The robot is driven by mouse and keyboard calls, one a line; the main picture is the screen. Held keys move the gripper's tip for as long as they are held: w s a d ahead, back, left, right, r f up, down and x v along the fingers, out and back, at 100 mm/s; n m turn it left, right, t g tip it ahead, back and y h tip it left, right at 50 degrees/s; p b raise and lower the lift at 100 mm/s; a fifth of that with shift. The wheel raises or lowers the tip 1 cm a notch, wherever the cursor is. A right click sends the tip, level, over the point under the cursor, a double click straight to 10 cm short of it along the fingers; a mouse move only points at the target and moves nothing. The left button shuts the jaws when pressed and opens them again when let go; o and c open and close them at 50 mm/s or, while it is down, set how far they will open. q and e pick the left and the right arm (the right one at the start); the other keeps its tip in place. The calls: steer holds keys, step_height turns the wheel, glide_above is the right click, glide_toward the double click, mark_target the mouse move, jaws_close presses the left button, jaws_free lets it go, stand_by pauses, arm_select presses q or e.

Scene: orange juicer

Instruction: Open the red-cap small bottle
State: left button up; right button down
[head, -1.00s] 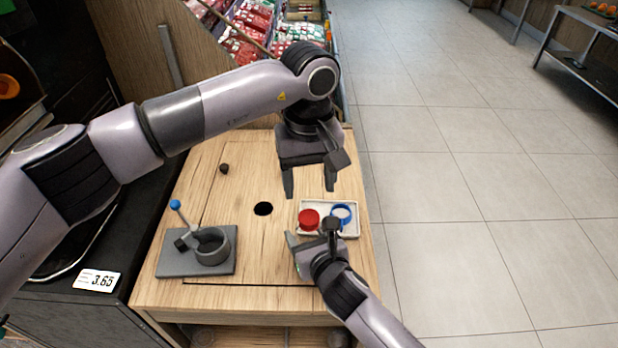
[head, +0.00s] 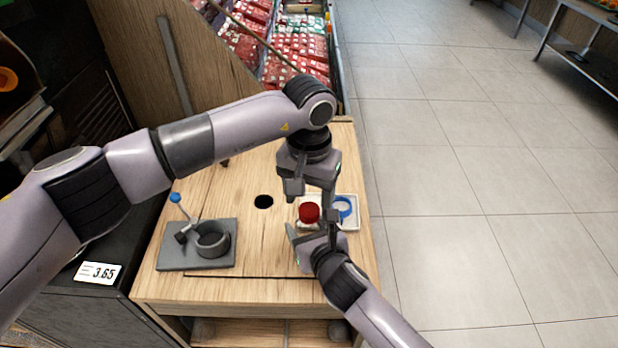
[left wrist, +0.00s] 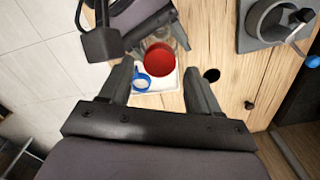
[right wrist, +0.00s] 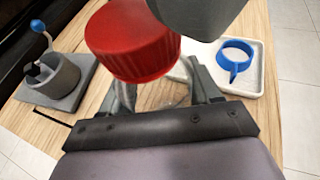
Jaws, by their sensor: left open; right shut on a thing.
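The small bottle has a red cap (head: 309,212), which also shows in the left wrist view (left wrist: 158,59) and large in the right wrist view (right wrist: 130,40). Its clear body (right wrist: 165,93) is between the fingers of my right gripper (head: 311,228), which is shut on it below the cap. The bottle looks roughly upright. My left gripper (head: 313,194) is open and points down above the cap. In the left wrist view the cap lies between and beyond its fingers, with no clear contact. The bottle's base is hidden.
A white tray (head: 351,226) with a blue ring (head: 342,207) lies beside the bottle on the wooden table. A grey stand with a cup (head: 212,240) and a blue-knobbed lever (head: 175,198) is at the left. A dark round hole (head: 264,202) is in the tabletop.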

mark_target(309, 212)
arm_select(q)
steer(key=shift+f, duration=1.2)
